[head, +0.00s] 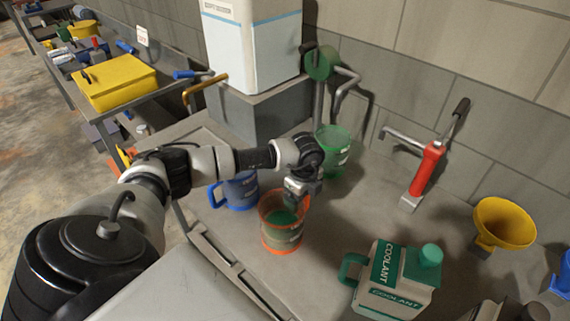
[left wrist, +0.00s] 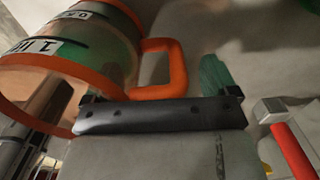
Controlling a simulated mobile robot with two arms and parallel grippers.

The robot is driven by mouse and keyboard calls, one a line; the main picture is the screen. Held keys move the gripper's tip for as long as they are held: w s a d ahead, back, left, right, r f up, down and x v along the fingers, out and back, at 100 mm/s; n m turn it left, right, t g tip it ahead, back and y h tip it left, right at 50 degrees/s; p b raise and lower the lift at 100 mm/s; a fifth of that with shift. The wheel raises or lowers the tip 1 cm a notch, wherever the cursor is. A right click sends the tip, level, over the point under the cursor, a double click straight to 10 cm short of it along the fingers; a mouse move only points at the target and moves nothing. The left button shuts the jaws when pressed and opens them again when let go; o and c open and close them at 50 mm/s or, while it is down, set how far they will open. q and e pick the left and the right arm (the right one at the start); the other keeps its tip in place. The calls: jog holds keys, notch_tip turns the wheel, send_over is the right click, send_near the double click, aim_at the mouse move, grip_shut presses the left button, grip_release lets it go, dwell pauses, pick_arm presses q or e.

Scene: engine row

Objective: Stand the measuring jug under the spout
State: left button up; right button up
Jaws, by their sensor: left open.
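A clear measuring jug with orange rims and an orange handle (head: 282,222) stands upright on the bench, with green showing inside. It fills the upper left of the left wrist view (left wrist: 70,62), with labels on its wall and its handle near my jaws. My left gripper (head: 302,192) is open at the jug's upper right side. I cannot tell whether it touches the jug. A green jug (head: 333,152) stands below the bent spout of the green pump (head: 322,63). A red pump (head: 428,168) has a spout pointing left, with bare bench below. My right gripper is out of view.
A blue jug (head: 240,190) stands just left of the orange jug, partly behind my arm. A coolant container (head: 393,280) stands at the front right, and a yellow funnel (head: 504,222) at the right. A white tank (head: 250,45) stands on a grey block.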

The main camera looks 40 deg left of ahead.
pick_arm(q)
jog(key=c, duration=1.3)
jog(key=shift+w+r, duration=0.1)
jog(key=shift+c, duration=1.4)
jog(key=shift+r, duration=0.1)
